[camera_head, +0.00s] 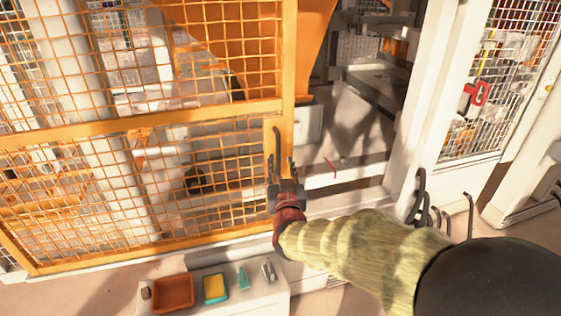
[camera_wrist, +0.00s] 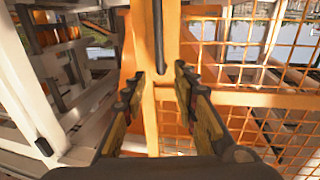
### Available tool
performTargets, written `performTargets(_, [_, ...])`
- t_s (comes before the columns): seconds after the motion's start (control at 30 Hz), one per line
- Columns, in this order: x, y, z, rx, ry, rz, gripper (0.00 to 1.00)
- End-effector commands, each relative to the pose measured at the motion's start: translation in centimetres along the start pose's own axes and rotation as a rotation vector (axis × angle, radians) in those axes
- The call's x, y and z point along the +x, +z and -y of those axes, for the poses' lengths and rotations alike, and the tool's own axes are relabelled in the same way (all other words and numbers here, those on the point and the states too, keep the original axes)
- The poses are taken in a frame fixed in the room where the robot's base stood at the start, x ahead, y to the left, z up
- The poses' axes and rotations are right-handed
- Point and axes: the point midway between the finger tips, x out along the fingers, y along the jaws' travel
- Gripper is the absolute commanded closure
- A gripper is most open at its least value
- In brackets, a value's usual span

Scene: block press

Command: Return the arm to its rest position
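My arm reaches in from the lower right in the head view, in a yellowish sleeve. My gripper (camera_head: 282,172) is at its end, in front of the orange mesh door's frame post. In the wrist view my gripper (camera_wrist: 158,82) shows two separated fingers with empty space between them. A dark vertical handle (camera_head: 277,145) is on the orange post. It also shows in the wrist view (camera_wrist: 158,35), above and between the fingertips, and nothing appears gripped. Whether a finger touches the handle or post is unclear.
The orange mesh door (camera_head: 130,125) fills the left. A doorway lies right of it, beside a white post (camera_head: 425,110). Dark hooks (camera_head: 420,200) are at the lower right. A white table (camera_head: 225,302) with an orange tray (camera_head: 173,293) and small items stands at the bottom.

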Motion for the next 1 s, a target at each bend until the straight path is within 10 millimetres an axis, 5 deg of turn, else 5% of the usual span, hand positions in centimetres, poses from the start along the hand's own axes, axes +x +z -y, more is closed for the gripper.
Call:
performTargets(0.33, [0.0,0.7,0.2,0.014,-0.008,0.026,0.71])
performTargets(0.43, [-0.3,3.4,1.1,0.029,-0.041,0.122,0.71])
performTargets(0.53, [-2.1,8.6,2.5,0.033,-0.098,0.305,0.71])
performTargets(0.6, [-4.3,11.8,3.4,0.032,-0.142,0.447,0.71])
performTargets(0.73, [-9.7,14.8,3.4,0.027,-0.198,0.676,0.71])
performTargets(1.0, [-23.6,14.5,-2.9,0.009,-0.186,1.070,0.71])
